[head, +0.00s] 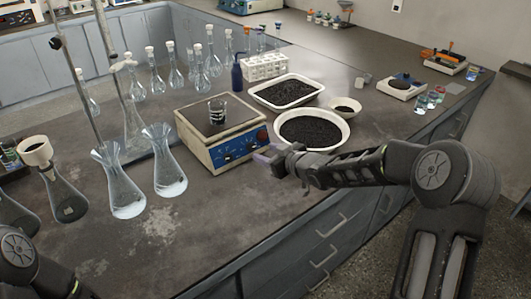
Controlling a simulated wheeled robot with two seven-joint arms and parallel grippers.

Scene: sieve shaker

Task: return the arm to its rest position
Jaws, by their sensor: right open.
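My right arm reaches in from the right over the front edge of the bench. Its gripper (268,158) is open, at the front right corner of the balance (221,135), left of a round white bowl of dark granules (312,143). I see nothing held between its fingers. I cannot tell whether the gripper touches the balance. Part of my left arm shows at the bottom left corner, but its gripper is outside the picture.
Behind are a white tray of dark granules (257,98) and a white rack (262,67). Flasks (168,175) crowd the left. The bench front (220,225) is clear. A small dish (345,102) stands right of the tray.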

